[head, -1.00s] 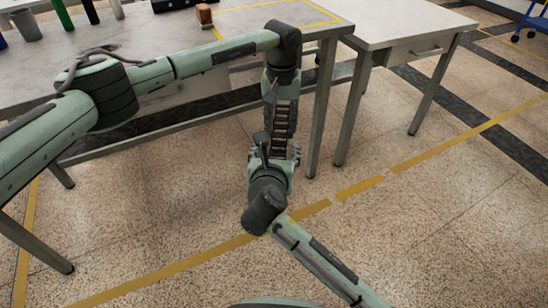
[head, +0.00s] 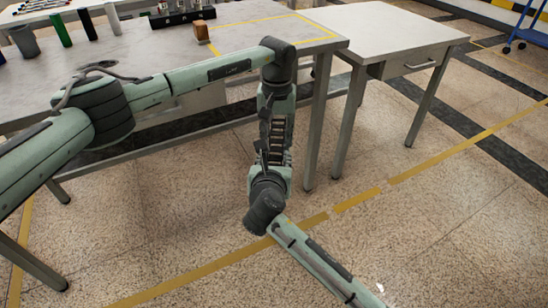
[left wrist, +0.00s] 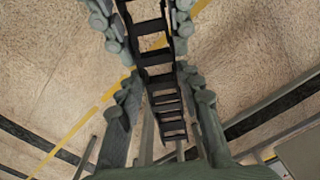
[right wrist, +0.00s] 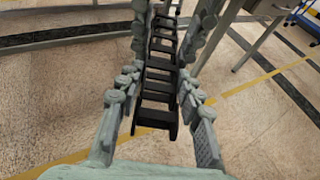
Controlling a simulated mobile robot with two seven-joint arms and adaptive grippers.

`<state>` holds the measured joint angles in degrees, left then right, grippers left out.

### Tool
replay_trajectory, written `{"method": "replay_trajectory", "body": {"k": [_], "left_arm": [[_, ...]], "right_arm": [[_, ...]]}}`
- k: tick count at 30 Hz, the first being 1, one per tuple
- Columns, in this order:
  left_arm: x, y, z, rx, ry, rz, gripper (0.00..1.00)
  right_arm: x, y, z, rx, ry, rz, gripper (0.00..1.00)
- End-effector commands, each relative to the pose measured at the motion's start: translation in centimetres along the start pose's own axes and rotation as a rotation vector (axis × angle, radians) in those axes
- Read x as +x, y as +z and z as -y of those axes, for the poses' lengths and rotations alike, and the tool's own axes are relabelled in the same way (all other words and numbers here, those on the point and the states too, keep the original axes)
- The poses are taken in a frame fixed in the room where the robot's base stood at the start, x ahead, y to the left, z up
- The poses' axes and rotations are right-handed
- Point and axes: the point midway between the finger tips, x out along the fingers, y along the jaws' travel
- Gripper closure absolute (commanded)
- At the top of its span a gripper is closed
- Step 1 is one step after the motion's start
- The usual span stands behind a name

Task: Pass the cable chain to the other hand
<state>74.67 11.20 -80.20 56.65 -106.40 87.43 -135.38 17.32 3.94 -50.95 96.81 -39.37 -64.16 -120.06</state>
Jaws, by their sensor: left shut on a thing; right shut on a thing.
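The black ladder-like cable chain (head: 277,139) hangs between my two grippers, off the table's front edge. My left gripper (head: 276,118) is above, pointing down, and is shut on the chain's upper part. My right gripper (head: 270,165) is below, pointing up, and is shut on the lower part. In the left wrist view the chain (left wrist: 155,58) runs between both pairs of fingers. In the right wrist view the chain (right wrist: 158,90) also runs between the fingers, with my left gripper's fingers further along it. The exact finger contacts are partly hidden.
A long grey table (head: 150,60) is behind my arms, with a cup (head: 24,40), cylinders and a brown block (head: 201,32) on it. A smaller table (head: 385,28) adjoins it at right. The floor in front is clear, with yellow tape lines (head: 355,199).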

Motion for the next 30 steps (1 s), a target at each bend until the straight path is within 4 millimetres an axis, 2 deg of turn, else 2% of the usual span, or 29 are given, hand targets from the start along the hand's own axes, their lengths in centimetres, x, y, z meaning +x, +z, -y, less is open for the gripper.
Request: {"method": "replay_trajectory", "body": {"k": [1,3,4,9,20,23,30], "left_arm": [[-0.1,0.1,-0.3,0.004,0.005,0.000,0.97],[-0.1,0.1,-0.3,0.004,0.006,0.000,0.97],[-0.1,0.1,-0.4,0.004,0.006,0.000,0.61],[-0.1,0.1,-0.3,0.004,0.005,0.000,0.40],[-0.5,0.0,-0.2,0.003,0.004,-0.001,0.40],[-1.8,-0.1,-0.2,0.003,0.005,-0.003,0.40],[-6.8,-0.1,-0.2,0.003,0.005,-0.005,0.40]], "right_arm": [[-0.1,0.0,-0.2,0.001,0.005,0.000,0.89],[-0.1,0.0,-0.2,0.001,0.006,0.000,0.97],[-0.1,0.1,-0.3,0.001,0.007,0.002,0.97],[-0.1,0.1,-0.3,0.001,0.006,0.001,0.97],[-0.1,0.1,-0.2,0.001,0.004,0.002,0.97],[-0.1,0.1,-0.2,0.001,0.004,0.002,0.97],[-0.1,0.1,-0.1,0.001,0.004,0.002,0.97]]}}
